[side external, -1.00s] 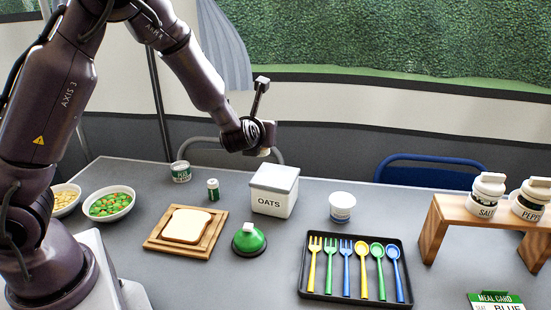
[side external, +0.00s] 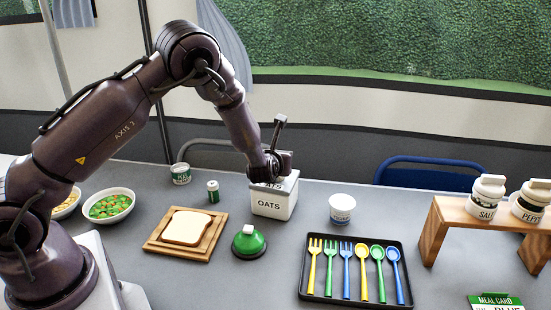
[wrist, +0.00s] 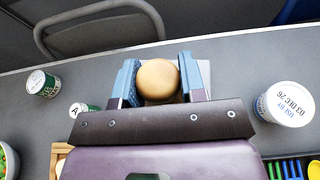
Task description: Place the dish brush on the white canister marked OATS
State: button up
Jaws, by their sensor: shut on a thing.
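The white canister marked OATS (side external: 273,205) stands upright in the middle of the table with a pale, flat lid. My gripper (side external: 270,174) points down directly over the lid. In the wrist view my gripper (wrist: 157,82) is shut on a round, tan, knob-like thing (wrist: 157,80), which I take to be the dish brush. One blue-lined finger is on each side of it. Part of the canister's lid (wrist: 205,72) shows behind the fingers. The brush's underside is hidden, and I cannot tell whether it touches the lid.
A green dome with a white top (side external: 249,241) stands in front of the canister. A white tub (side external: 342,208) is to the right, a cutlery tray (side external: 310,293) front right, and a bread board (side external: 160,246) left. A small green-and-white cylinder (side external: 213,191) and a can (side external: 180,173) are behind left.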

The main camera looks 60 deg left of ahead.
jog(key=o, duration=0.9)
jog(key=shift+f, duration=0.1)
